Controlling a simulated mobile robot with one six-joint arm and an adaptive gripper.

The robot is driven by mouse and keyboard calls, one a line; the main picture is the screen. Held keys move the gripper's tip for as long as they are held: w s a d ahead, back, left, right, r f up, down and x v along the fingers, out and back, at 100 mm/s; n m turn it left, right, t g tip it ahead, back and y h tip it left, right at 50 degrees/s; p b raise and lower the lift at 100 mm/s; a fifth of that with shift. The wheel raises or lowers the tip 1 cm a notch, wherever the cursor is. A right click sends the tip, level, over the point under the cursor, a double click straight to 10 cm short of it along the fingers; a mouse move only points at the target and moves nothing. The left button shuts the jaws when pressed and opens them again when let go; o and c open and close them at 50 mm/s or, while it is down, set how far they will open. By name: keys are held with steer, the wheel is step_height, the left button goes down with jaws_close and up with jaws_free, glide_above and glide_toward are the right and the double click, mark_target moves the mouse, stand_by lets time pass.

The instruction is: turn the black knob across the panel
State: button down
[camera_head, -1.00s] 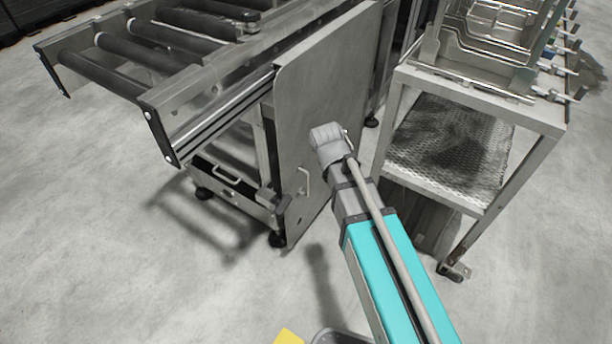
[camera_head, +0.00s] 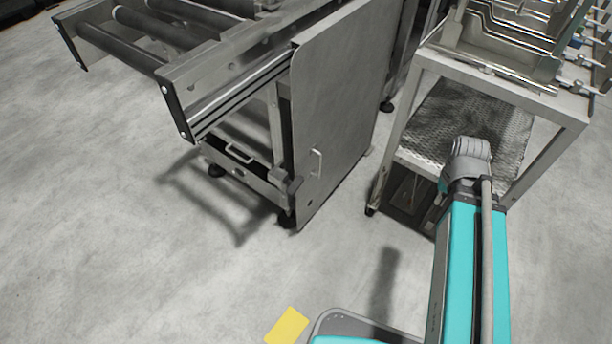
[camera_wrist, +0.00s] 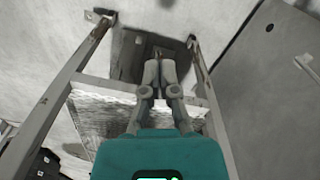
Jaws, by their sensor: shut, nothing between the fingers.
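In the wrist view, my gripper (camera_wrist: 160,68) points away from the camera with its two grey fingers together and nothing between them. It is over the gap between the legs of a metal frame, apart from the grey panel (camera_wrist: 268,85) at the right. A small dark spot, possibly the knob (camera_wrist: 269,27), shows near that panel's upper edge. In the head view, the flat grey panel (camera_head: 335,110) stands upright on the machine's end, with a bright handle (camera_head: 316,163) on its face. I cannot make out a black knob clearly there. My fingers are hidden in the head view.
A metal cart (camera_head: 545,110) with a perforated shelf (camera_head: 430,115) stands right of the panel, behind my arm. A roller conveyor (camera_head: 215,85) is at upper left. A yellow piece (camera_head: 287,326) shows at the bottom. The floor (camera_head: 90,230) at left is clear.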

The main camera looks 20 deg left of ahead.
steer(key=shift+s+d+m, duration=0.25)
steer(key=shift+s+d, duration=0.05)
steer(key=shift+d, duration=0.35)
steer(key=shift+s+d+m, duration=0.25)
steer(key=shift+d, duration=0.4)
steer(key=shift+a, duration=0.1)
